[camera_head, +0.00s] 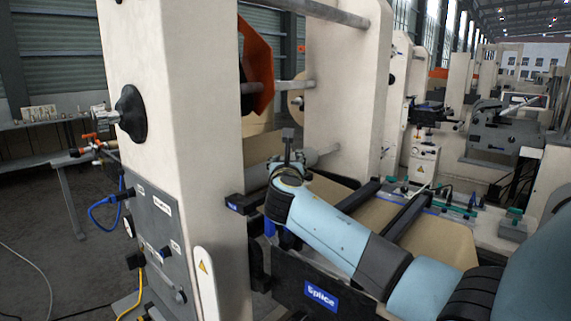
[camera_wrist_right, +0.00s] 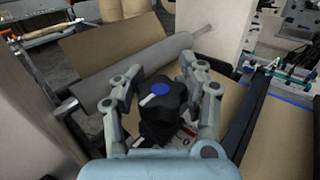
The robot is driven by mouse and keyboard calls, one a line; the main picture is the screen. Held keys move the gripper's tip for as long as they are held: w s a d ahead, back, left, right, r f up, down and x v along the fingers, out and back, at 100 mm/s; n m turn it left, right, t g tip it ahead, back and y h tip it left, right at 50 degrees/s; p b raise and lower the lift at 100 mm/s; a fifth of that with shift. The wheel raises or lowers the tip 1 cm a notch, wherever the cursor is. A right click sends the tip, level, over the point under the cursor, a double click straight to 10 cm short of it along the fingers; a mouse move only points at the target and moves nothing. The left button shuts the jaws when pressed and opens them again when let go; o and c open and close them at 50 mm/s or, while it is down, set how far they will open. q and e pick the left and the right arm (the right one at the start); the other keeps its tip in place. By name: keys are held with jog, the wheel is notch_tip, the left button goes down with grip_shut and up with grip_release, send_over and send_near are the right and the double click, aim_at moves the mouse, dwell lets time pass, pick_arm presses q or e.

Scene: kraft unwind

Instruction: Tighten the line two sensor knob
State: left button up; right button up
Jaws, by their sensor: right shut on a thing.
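The sensor knob (camera_wrist_right: 162,112) is black with a blue cap and a white pointer line, and shows in the middle of the right wrist view. My right gripper (camera_wrist_right: 160,78) has one grey finger on each side of it and is shut on it. No label that tells the line number is readable there. In the head view my right gripper (camera_head: 288,158) is beyond the blue arm, over the splice table, and the knob is hidden. My left gripper is not in view.
A cream machine column (camera_head: 178,130) stands close on the left, with a grey control panel (camera_head: 160,240) and cables. A grey roller (camera_wrist_right: 150,70) and brown kraft web (camera_wrist_right: 115,48) lie beyond the knob. Dark rails (camera_head: 405,218) and the "Splice" plate (camera_head: 321,296) are near my arm.

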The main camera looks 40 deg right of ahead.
jog(key=shift+d+m+g+h, duration=0.1)
jog(key=shift+m+g+h, duration=0.4)
jog(key=shift+g, duration=0.1)
jog(key=shift+c, duration=0.2)
jog(key=o, duration=1.2)
jog(key=shift+s+a+r, duration=0.3)
jog(key=shift+s, duration=0.05)
jog(key=shift+o, duration=0.8)
jog(key=shift+w+d+f, duration=0.15)
jog(key=shift+w, duration=0.05)
jog(key=v, duration=1.2)
jog(key=shift+f, duration=0.1)
